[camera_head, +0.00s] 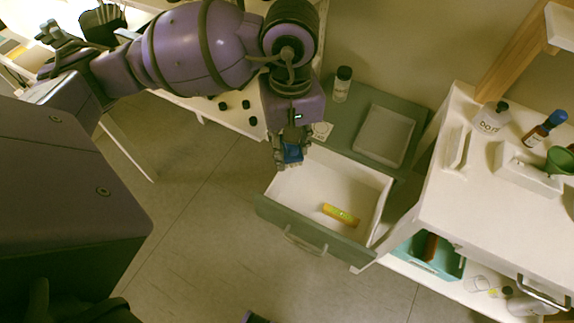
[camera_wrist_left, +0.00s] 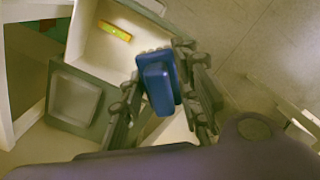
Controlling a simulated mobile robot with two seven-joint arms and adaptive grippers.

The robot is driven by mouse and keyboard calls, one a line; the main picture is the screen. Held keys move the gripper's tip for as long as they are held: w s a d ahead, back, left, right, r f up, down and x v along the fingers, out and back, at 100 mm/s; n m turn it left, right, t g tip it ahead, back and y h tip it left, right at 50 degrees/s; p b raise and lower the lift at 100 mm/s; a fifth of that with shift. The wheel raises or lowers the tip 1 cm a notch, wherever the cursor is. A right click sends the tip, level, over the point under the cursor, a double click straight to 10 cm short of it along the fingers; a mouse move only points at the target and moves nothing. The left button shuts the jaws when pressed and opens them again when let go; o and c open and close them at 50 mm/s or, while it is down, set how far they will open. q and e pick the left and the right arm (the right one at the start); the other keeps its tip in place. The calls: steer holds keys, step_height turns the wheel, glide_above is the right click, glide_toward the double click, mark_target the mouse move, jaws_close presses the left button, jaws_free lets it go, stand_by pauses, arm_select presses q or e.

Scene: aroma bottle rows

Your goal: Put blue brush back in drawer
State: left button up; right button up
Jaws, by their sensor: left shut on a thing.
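The blue brush (camera_head: 292,153) is held in my left gripper (camera_head: 291,163), which is shut on it. The brush also shows in the left wrist view (camera_wrist_left: 158,86), between the two fingers (camera_wrist_left: 165,105). The open drawer (camera_head: 310,228) has a green front and a pale inside. My left gripper is over the drawer's back left corner, with the brush apparently above the drawer floor; the exact height is hard to tell. A yellow object (camera_head: 341,215) lies inside the drawer, apart from the brush. My right gripper cannot be made out.
A grey tray (camera_head: 384,136) and a dark-capped bottle (camera_head: 342,84) are on the green cabinet top behind the drawer. A white table (camera_head: 437,209) with several bottles stands at the right. A teal bin (camera_head: 415,257) sits below it. The drawer's left and middle floor is clear.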

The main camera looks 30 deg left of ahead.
arm_select(q)
steer(key=w+d+f+n+b, duration=0.1)
steer(key=w+f+n+b, duration=0.15)
steer(key=f+n, duration=0.45)
steer(key=w+f+n+b, duration=0.1)
steer(key=f+n+b, duration=0.2)
steer(key=f+n, duration=0.4)
steer(key=n+b, duration=0.6)
steer(key=n, duration=0.8)
glide_above(301, 204)
step_height(301, 204, down, 12)
steer(key=r, duration=0.1)
step_height(301, 204, down, 11)
steer(key=shift+r+b, duration=0.2)
steer(key=shift+b, duration=0.55)
steer(key=shift+w, duration=0.1)
arm_select(e)
step_height(301, 204, down, 12)
steer(key=s+g, duration=0.1)
steer(key=s, duration=0.1)
steer(key=shift+s+a+r, duration=0.2)
steer(key=shift+s, duration=0.2)
arm_select(q)
steer(key=shift+f, duration=0.1)
steer(key=o, duration=0.7)
steer(key=shift+f, duration=0.1)
steer(key=o, duration=0.3)
steer(key=shift+o, duration=0.5)
arm_select(e)
steer(key=shift+w, duration=0.4)
